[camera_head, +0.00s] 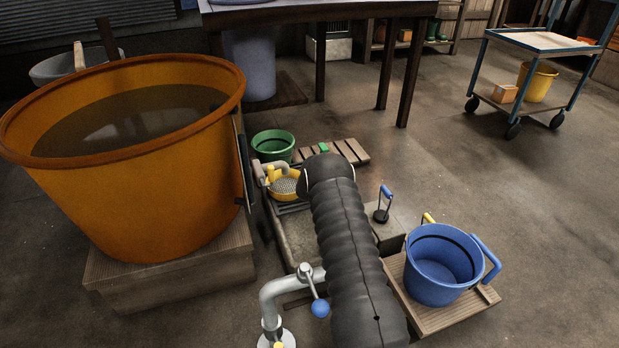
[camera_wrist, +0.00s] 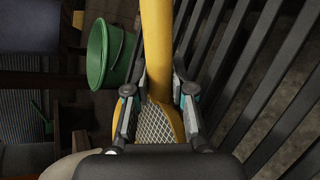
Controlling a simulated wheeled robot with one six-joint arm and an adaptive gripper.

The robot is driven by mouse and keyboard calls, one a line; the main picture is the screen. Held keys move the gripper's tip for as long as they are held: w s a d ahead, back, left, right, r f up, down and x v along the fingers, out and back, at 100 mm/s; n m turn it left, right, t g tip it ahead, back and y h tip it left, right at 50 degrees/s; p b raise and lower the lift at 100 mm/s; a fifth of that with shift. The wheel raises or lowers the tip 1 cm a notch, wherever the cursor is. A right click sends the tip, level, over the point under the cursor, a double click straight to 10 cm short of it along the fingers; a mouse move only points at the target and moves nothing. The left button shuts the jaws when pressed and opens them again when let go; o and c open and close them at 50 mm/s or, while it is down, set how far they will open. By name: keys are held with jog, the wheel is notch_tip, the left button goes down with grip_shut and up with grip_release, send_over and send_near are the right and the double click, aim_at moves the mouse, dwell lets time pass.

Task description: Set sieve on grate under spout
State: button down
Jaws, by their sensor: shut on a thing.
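The yellow sieve (camera_head: 286,186), with a pale wire mesh, shows left of my arm's end in the head view. It lies over the dark slatted grate (camera_head: 294,208), by the outlet of the grey spout (camera_head: 277,166) from the orange tub. In the wrist view, my gripper (camera_wrist: 160,92) is shut on the yellow part of the sieve (camera_wrist: 166,112), a finger on each side. The grate's black bars (camera_wrist: 262,70) run close by on the right. My arm hides the gripper in the head view. I cannot tell whether the sieve touches the grate.
The orange tub (camera_head: 130,190) of liquid stands left on a wooden base. A green bucket (camera_head: 273,145) is behind the sieve, beside a wooden pallet (camera_head: 345,152). A blue bucket (camera_head: 440,266) and a grey pipe with a blue-knobbed lever (camera_head: 319,308) are in front.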

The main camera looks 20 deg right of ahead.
jog(key=c, duration=1)
grip_release()
